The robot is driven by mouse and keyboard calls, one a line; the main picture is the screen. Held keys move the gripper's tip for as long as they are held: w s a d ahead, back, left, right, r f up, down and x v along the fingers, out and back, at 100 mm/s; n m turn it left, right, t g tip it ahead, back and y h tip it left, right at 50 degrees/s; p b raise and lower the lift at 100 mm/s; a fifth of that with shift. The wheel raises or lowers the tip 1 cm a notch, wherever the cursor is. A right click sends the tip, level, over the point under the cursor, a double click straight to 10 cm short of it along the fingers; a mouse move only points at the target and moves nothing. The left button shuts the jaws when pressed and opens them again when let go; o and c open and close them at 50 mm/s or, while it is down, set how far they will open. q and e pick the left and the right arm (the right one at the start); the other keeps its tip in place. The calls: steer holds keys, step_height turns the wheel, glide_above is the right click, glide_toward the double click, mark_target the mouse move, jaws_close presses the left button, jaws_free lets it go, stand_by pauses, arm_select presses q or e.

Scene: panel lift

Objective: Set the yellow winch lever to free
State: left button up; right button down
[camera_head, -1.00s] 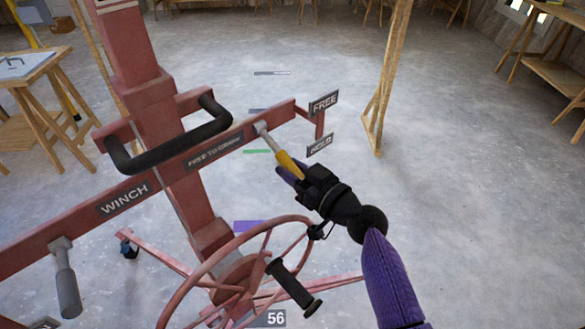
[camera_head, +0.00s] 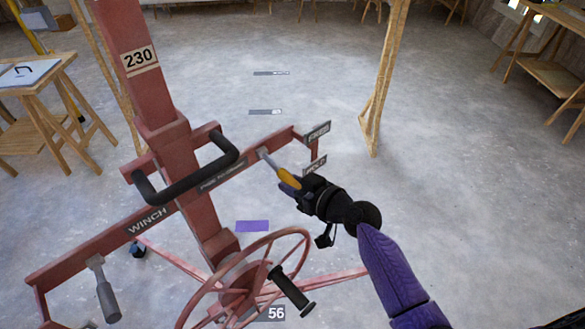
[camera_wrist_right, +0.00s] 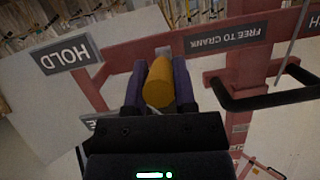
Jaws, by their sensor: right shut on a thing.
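The yellow winch lever (camera_head: 289,179) sticks out from a pivot on the red crossbar of the panel lift, with a grey shank and yellow grip. My right gripper (camera_head: 300,186) is shut on the grip; the wrist view shows the grip (camera_wrist_right: 159,82) between both fingers. HOLD (camera_wrist_right: 71,54) also shows in the wrist view. My left gripper is out of view.
The red mast (camera_head: 133,75) bears a black handle (camera_head: 190,178) and a 230 label. A crank wheel (camera_head: 245,280) is below, a grey-gripped lever (camera_head: 106,292) at lower left. A wooden frame (camera_head: 385,80) stands behind; the floor right of the lift is clear.

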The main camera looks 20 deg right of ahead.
mark_target(290, 178)
steer(key=r+g+p, duration=0.1)
steer(key=r+p, duration=0.1)
steer(key=p, duration=0.2)
steer(key=r+g+h+p, duration=0.1)
steer(key=r+g+p, duration=0.1)
steer(key=p, duration=0.2)
steer(key=r+g+h+p, duration=0.1)
steer(key=p, duration=0.3)
steer(key=shift+w+r+g, duration=0.25)
steer(key=shift+r+g, duration=0.05)
steer(key=shift+r, duration=0.1)
steer(key=shift+w+a+r+g+h+p, duration=0.15)
steer(key=shift+r+g+h+p, duration=0.2)
steer(key=shift+g+p, duration=0.5)
steer(key=shift+f, duration=0.1)
steer(key=shift+c, duration=2.1)
jaws_free()
steer(key=shift+w, duration=0.1)
steer(key=p+v, duration=0.4)
steer(key=v, duration=0.6)
steer(key=shift+a, duration=0.1)
